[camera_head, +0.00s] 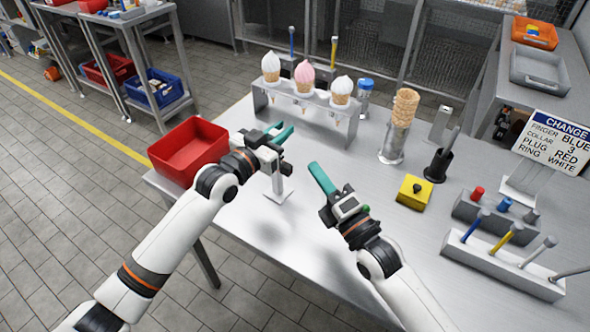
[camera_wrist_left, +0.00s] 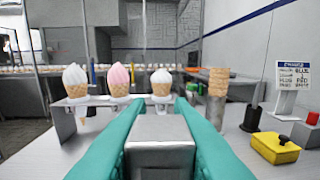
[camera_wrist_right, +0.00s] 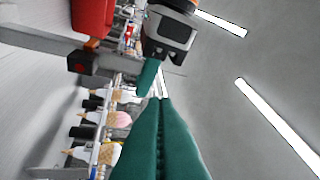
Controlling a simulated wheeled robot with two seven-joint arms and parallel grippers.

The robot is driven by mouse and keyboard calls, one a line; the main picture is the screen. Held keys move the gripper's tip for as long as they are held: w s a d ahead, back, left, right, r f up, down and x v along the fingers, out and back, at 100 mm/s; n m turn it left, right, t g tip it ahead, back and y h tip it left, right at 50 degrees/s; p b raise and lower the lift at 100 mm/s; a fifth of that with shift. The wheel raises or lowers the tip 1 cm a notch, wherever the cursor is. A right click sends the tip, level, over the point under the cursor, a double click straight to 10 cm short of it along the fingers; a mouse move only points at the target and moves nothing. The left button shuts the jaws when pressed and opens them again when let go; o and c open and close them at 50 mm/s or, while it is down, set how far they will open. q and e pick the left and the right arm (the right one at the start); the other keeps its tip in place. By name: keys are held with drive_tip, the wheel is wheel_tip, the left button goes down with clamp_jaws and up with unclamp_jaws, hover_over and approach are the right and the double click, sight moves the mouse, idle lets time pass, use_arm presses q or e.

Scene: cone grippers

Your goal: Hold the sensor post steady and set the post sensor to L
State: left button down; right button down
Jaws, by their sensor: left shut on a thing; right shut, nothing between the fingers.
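The sensor post (camera_head: 278,182) is a slim grey upright on a square foot on the table, left of the table's middle. My left gripper (camera_head: 280,135) is shut on its top. In the left wrist view the grey post head (camera_wrist_left: 160,135) sits between the teal fingers.
A red bin (camera_head: 188,150) stands left of the post. A rack (camera_head: 318,122) with three ice cream cones is behind it. A stack of cones (camera_head: 404,108), a yellow box (camera_head: 414,191), a pen block (camera_head: 500,262) and a sign (camera_head: 555,142) are to the right.

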drive_tip(key=s+a+r+n+g+y, duration=0.35)
drive_tip(key=n+g+y, duration=0.2)
drive_tip(key=n, duration=0.45)
drive_tip(key=s+a+r+n+g+y, duration=0.2)
drive_tip(key=r+n+g+y, duration=0.25)
drive_tip(key=n+g, duration=0.4)
drive_tip(key=w+d+f+n+t+h, duration=0.1)
drive_tip(key=w+d+f+t+h, duration=0.1)
drive_tip(key=w+d+f+h, duration=0.75)
drive_tip(key=w+a+f, duration=0.1)
drive_tip(key=a+f, duration=0.1)
drive_tip(key=w+a+f+h, duration=0.1)
drive_tip(key=a+f, duration=0.1)
drive_tip(key=a, duration=0.1)
drive_tip(key=a+f+h, duration=0.1)
drive_tip(key=a+f, duration=0.1)
drive_tip(key=f, duration=0.1)
drive_tip(key=shift+w+a+g+h, duration=0.25)
drive_tip(key=shift+w+a+g, duration=0.05)
drive_tip(key=shift+w, duration=0.1)
